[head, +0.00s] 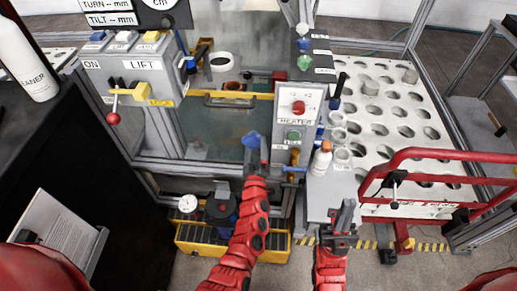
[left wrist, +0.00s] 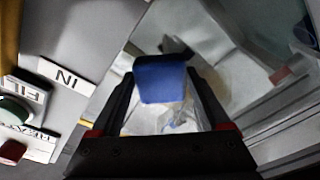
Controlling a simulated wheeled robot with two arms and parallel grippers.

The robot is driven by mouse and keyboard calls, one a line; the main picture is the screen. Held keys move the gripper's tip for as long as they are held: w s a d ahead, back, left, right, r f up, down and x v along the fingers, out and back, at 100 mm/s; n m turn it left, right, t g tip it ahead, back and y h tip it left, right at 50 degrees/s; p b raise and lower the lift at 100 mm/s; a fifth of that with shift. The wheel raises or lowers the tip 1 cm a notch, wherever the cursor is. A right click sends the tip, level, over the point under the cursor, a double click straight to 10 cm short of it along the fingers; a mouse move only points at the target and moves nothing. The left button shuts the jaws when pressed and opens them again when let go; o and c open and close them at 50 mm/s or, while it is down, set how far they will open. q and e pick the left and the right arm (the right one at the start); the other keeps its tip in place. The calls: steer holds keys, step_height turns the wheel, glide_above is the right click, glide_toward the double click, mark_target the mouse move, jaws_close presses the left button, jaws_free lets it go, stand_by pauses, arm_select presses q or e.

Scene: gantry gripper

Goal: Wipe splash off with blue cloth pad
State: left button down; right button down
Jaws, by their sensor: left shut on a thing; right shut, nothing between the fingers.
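The blue cloth pad (head: 251,139) is held between the fingertips of my left gripper (head: 256,152), in front of the clear-looking panel of the machine. In the left wrist view the pad (left wrist: 160,80) sits between the two dark fingers, with a pale, streaky surface behind it. A whitish smear (left wrist: 176,122) shows just below the pad there; I cannot tell surely whether it is the splash. I cannot tell whether the pad touches the panel. My right gripper (head: 345,216) is shut and empty, low at the right, near the grey ledge.
A heater box (head: 298,107) with a red knob stands right of my left gripper. An orange-capped bottle (head: 321,160) stands on the ledge. A red rail (head: 430,155) lies at the right, before a white rack with round holes.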

arm_select(q)
steer(key=shift+a+b, duration=0.35)
steer(key=shift+a, duration=1.1)
steer(key=shift+a+f+b, duration=0.1)
steer(key=shift+a+b, duration=0.6)
steer(key=shift+a, duration=1.2)
steer(key=shift+w+a+b, duration=0.15)
steer(key=shift+a+b, duration=0.7)
steer(key=shift+a, duration=0.35)
steer(key=shift+a+b, duration=0.3)
steer(key=shift+a, duration=0.45)
steer(key=shift+a+b, duration=0.9)
steer(key=shift+a, duration=0.35)
steer(key=shift+w+a, duration=0.1)
steer(key=shift+a, duration=0.5)
steer(key=shift+r+p, duration=0.6)
steer(key=shift+r, duration=0.75)
steer(key=shift+d, duration=0.65)
steer(key=shift+d+f+p, duration=0.15)
steer(key=shift+d+p, duration=1.05)
steer(key=shift+d, duration=1.7)
steer(key=shift+s+d+p, duration=0.15)
steer(key=shift+d+p, duration=0.25)
steer(key=shift+d, duration=1.15)
steer(key=shift+s+d+p, duration=0.1)
steer(key=shift+d+p, duration=0.3)
steer(key=shift+d, duration=1.1)
steer(key=shift+d+f, duration=0.1)
steer(key=shift+d, duration=1)
